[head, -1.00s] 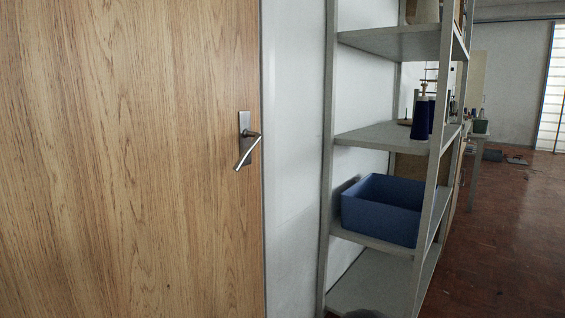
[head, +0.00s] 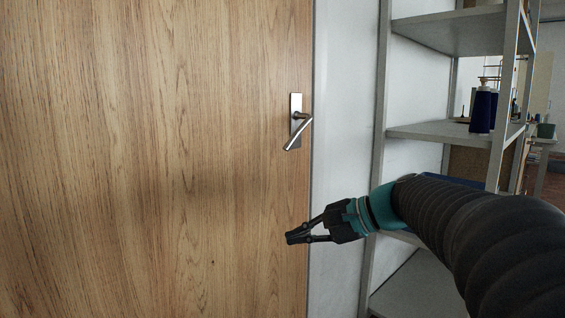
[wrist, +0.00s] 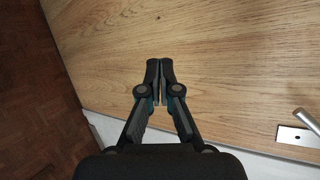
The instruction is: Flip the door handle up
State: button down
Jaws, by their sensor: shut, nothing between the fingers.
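The door handle (head: 297,134) is a metal lever on an upright metal plate near the right edge of the wooden door (head: 190,150). The lever slants down to the left from its pivot. My gripper (head: 288,239) is shut and empty, below the handle and in front of the door's right edge. In the wrist view, my gripper (wrist: 160,64) points along the wood with its fingertips together. The handle (wrist: 306,121) shows there at the right edge, apart from the fingers and partly cut off by the frame.
A grey metal shelf unit (head: 412,132) stands right of the door, past a strip of white wall (head: 345,120). Red-brown floor (wrist: 32,100) shows in the wrist view.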

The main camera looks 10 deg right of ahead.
jog(key=w+d+r+m+t+y+b, duration=0.2)
jog(key=w+d+r+t+y, duration=0.1)
jog(key=w+d, duration=0.3)
jog(key=w+d+r+m+t+y+b, duration=0.1)
jog(key=w+d+r+m+t+y, duration=0.1)
jog(key=w+d+r, duration=0.4)
jog(key=w+d+t+y, duration=0.1)
jog(key=d, duration=0.3)
jog(key=shift+w+d+m+y+b, duration=0.15)
jog(key=shift+d+m+y+b, duration=0.15)
jog(key=shift+m+b, duration=0.1)
jog(key=shift+a, duration=0.1)
jog(key=s+r+x, duration=0.2)
jog(key=x, duration=1)
jog(key=shift+a, duration=0.7)
jog(key=shift+s+a+r+m+t, duration=0.15)
jog(key=shift+r+m+t, duration=0.1)
jog(key=shift+m, duration=0.3)
jog(key=shift+a+r+m+t, duration=0.15)
jog(key=shift+m+t, duration=0.15)
jog(key=shift+m, duration=0.2)
jog(key=shift+s+a+r+m+t, duration=0.15)
jog(key=shift+m+t, duration=0.1)
jog(key=shift+m, duration=0.3)
